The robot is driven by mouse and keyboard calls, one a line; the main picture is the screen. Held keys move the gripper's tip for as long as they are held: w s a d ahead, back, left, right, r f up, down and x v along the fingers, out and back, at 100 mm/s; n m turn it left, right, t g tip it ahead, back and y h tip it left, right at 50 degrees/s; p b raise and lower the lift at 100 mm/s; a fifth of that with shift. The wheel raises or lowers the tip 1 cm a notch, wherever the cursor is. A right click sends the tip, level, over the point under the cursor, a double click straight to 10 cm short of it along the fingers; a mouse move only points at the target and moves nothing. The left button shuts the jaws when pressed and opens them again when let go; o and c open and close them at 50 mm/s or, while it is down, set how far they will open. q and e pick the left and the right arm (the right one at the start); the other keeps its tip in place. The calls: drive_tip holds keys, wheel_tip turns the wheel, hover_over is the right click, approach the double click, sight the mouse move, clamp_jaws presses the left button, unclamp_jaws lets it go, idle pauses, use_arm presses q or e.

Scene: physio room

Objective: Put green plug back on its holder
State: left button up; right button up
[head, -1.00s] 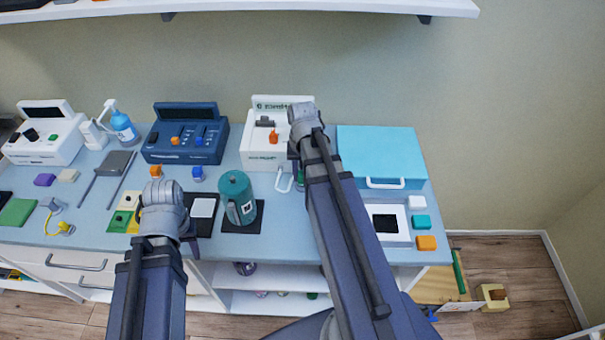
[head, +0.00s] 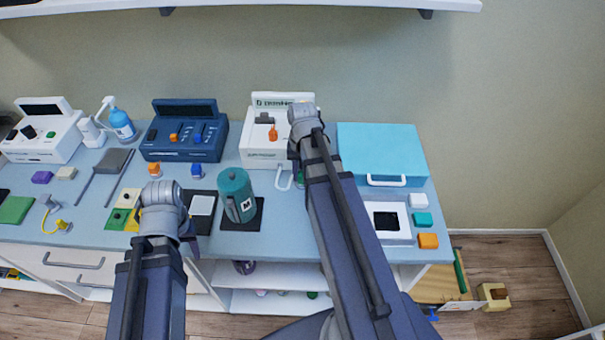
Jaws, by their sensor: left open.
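An orange plug (head: 153,169) and a blue plug (head: 197,170) stand in front of the dark blue device; I cannot make out a green plug's holder. My left gripper (head: 188,226) is open over the front edge of the counter, right of the green and yellow cards (head: 117,217). My right gripper's fingers are hidden behind its wrist and arm.
A teal canister (head: 235,190) stands on a black mat between my arms. The white device (head: 262,150), dark blue device (head: 187,142) and turquoise case (head: 377,152) line the back. Colored blocks (head: 427,241) lie at the right. A shelf (head: 250,5) hangs above.

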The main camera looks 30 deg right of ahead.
drive_tip(key=o, duration=1.5)
drive_tip(key=shift+o, duration=0.2)
drive_tip(key=shift+r, duration=0.15)
drive_tip(key=shift+r+p, duration=3.45)
drive_tip(key=shift+p, duration=0.1)
drive_tip(key=shift+f, duration=0.1)
